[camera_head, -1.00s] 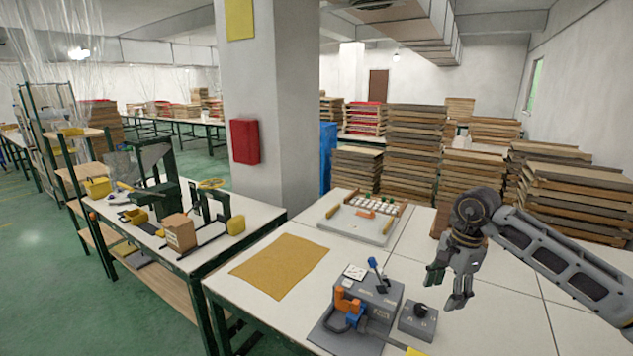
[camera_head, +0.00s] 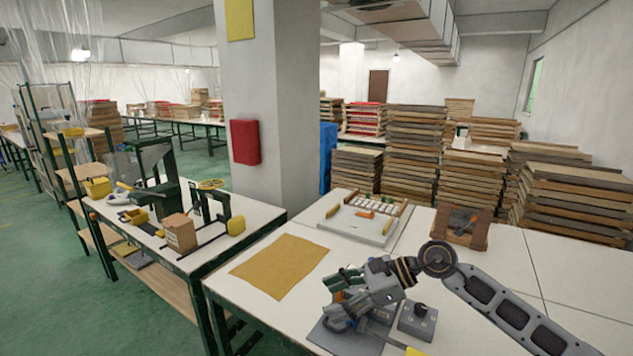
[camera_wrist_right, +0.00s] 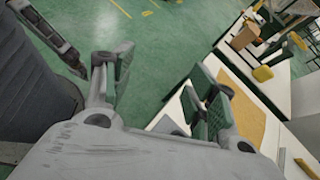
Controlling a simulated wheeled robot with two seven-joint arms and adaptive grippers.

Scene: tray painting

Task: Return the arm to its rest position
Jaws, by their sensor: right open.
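My right arm (camera_head: 505,312) comes in from the lower right of the head view and reaches left over the white table. My right gripper (camera_head: 338,292) is above the grey device (camera_head: 372,337) and points left. It hides much of that device. Its green-padded fingers are apart; in the right wrist view the gripper (camera_wrist_right: 160,88) is open with nothing between the fingers. Whether it touches the device cannot be told. My left gripper is not in view.
A grey control box (camera_head: 417,322) stands beside the device. A yellow-brown sheet (camera_head: 280,266), a light tray (camera_head: 350,228) and a wooden box (camera_head: 462,240) lie on the white table (camera_head: 590,275). The table's right part is largely clear. A pillar (camera_head: 275,110) stands behind.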

